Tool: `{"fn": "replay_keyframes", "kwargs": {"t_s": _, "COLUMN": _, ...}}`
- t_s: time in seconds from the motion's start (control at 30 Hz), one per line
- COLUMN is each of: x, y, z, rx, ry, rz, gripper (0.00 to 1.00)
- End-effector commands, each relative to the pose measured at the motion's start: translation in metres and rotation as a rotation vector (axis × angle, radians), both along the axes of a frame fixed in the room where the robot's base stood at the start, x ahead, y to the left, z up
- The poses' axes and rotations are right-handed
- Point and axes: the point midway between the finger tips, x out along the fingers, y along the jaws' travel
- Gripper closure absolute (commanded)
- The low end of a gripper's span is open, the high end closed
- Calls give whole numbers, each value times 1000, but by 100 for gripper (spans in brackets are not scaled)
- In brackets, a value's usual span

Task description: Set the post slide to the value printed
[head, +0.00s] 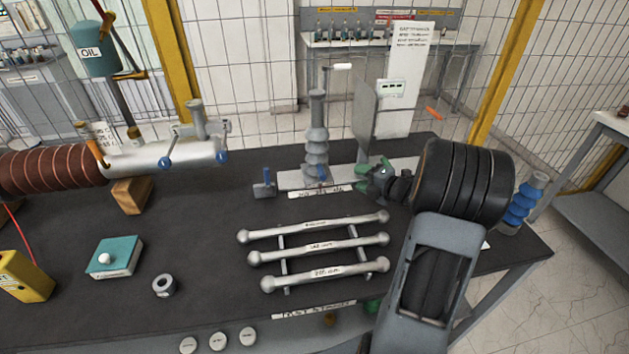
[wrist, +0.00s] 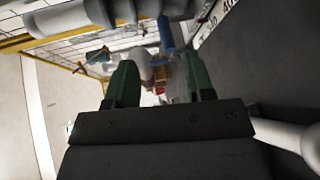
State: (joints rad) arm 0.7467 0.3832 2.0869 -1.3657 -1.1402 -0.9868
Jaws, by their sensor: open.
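The grey ribbed post (head: 317,140) stands upright on a pale base (head: 292,180) at the back of the table. A grey upright plate (head: 365,112) is right of it. A printed label (head: 322,191) lies along the base's front; I cannot read it. I cannot tell which part is the slide. My gripper (head: 374,172) is right of the post, low near the base. In the wrist view my gripper (wrist: 159,82) has its green fingers apart, with no clear grip on anything. The ribbed post (wrist: 130,12) crosses the top of that view, and a printed strip (wrist: 215,18) is at upper right.
Three grey bars (head: 318,246) lie on a rack in front. A blue-handled piece (head: 264,184) stands left of the base. A white printed sign (head: 408,55) stands behind. A teal box (head: 115,257) and a metal ring (head: 164,285) are at left. Dark table shows between them.

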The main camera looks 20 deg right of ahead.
Motion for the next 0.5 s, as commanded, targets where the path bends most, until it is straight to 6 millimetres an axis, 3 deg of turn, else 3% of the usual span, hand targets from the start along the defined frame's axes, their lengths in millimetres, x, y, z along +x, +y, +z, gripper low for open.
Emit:
{"fn": "replay_keyframes", "kwargs": {"t_s": 0.27, "x": -20, "y": 2, "z": -17, "rx": -10, "ry": -85, "rz": 181, "gripper": 52}}
{"fn": "replay_keyframes", "kwargs": {"t_s": 0.5, "x": 6, "y": 22, "z": -20, "rx": -10, "ry": -91, "rz": 199, "gripper": 52}}
